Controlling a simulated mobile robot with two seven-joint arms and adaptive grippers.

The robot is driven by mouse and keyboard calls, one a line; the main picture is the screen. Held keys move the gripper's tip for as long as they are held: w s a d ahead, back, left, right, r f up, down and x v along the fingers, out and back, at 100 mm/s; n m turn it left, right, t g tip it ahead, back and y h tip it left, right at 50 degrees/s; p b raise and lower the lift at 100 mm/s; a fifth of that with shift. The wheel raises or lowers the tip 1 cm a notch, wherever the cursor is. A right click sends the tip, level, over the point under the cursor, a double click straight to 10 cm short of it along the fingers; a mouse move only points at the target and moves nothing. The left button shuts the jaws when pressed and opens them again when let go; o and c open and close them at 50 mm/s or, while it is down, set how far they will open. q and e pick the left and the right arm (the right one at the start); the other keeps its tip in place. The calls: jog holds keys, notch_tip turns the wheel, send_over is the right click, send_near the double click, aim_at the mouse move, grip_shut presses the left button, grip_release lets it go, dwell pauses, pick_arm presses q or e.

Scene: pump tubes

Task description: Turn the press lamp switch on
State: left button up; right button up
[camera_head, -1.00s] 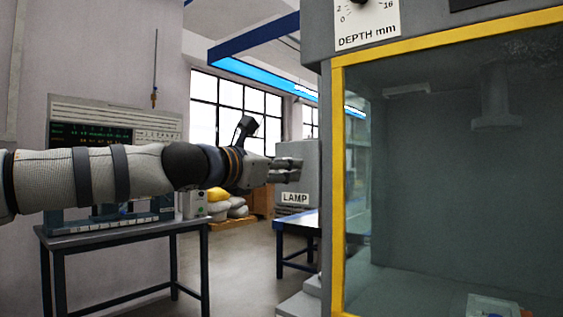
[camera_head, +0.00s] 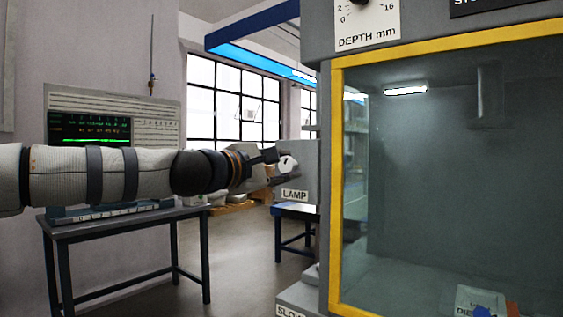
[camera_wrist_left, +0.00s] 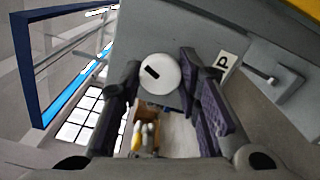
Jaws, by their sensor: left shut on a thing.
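The lamp switch is a round white knob (camera_head: 287,162) with a dark mark, on the grey side of the press box above the "LAMP" label (camera_head: 293,196). In the left wrist view the knob (camera_wrist_left: 160,74) sits between the fingers, its dark mark slanted. My left gripper (camera_head: 280,170) is shut on the knob, with its arm reaching in from the left. The lamp (camera_head: 405,90) inside the press, under its ceiling, glows white. My right gripper is not in view.
The press window has a yellow frame (camera_head: 337,200). A labelled block (camera_head: 482,302) lies low inside the press. A dark table (camera_head: 110,229) with a panel of green readouts (camera_head: 90,130) stands at the left. Open floor lies between table and press.

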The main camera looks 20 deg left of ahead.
pick_arm(q)
jog(key=shift+m+p, duration=0.3)
jog(key=shift+m, duration=1.5)
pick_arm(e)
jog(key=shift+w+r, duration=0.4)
pick_arm(q)
jog(key=o, duration=1.1)
jog(key=shift+o, duration=0.2)
jog(key=v, duration=1.2)
